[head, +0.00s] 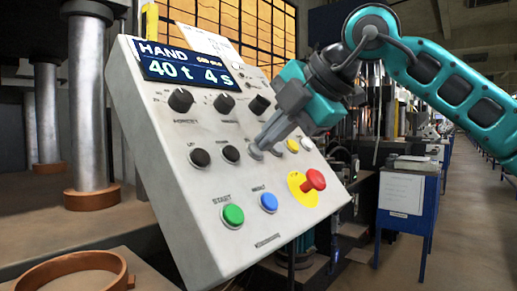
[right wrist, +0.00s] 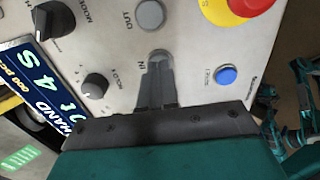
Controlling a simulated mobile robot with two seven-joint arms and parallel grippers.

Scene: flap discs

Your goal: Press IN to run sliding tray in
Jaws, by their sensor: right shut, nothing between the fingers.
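The pale control panel (head: 215,185) fills the middle of the head view, tilted. My right gripper (head: 264,145) reaches it from the upper right, with its fingers shut and empty. In the right wrist view the shut fingertips (right wrist: 158,68) are at the grey IN button (right wrist: 160,54) and cover part of it. I cannot tell whether they touch it or whether it is pressed in. The grey OUT button (right wrist: 150,14) lies beside it, clear of the fingers. My left gripper is not in view. I cannot make out the sliding tray.
The panel also carries a lit display (head: 190,66), a black knob (head: 181,100), a green START button (head: 233,215), a blue button (head: 268,202) and a red mushroom button (head: 314,180). An orange ring (head: 75,272) lies at lower left. A blue stand (head: 407,205) is at right.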

